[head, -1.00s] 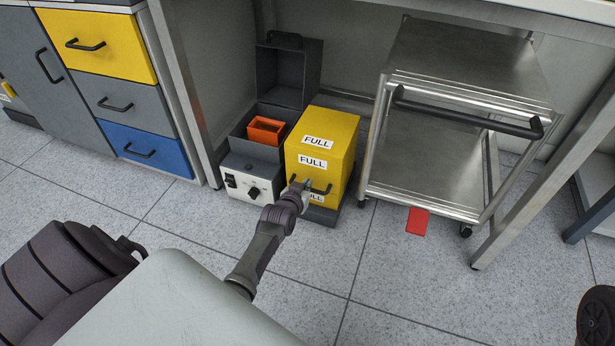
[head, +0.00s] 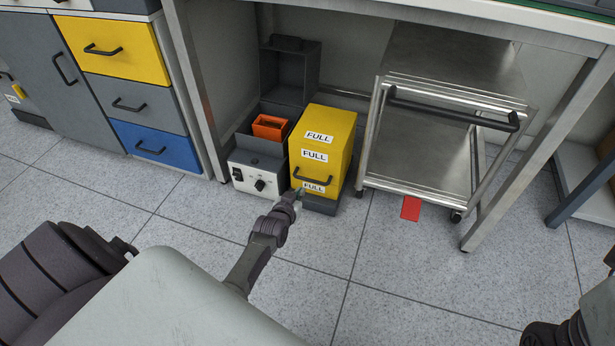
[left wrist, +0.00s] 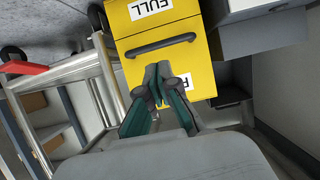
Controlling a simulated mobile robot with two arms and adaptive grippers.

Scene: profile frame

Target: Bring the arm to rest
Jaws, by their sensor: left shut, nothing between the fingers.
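My left arm reaches in from the lower left in the head view. Its gripper (head: 298,193) is shut and empty, just in front of the lower part of a yellow box (head: 344,137) labelled FULL. In the left wrist view the two closed fingers (left wrist: 158,72) are close together below the box's dark handle (left wrist: 160,46), apart from it, and partly cover the lowest label. The yellow box also fills the top of that view (left wrist: 190,20).
A white control box (head: 254,178), an open grey case (head: 290,75) and an orange bin (head: 269,127) stand left of the yellow box. A metal cart (head: 425,150) with a red pedal (head: 411,208) is on the right. Table legs flank them; open floor (head: 400,290) lies in front.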

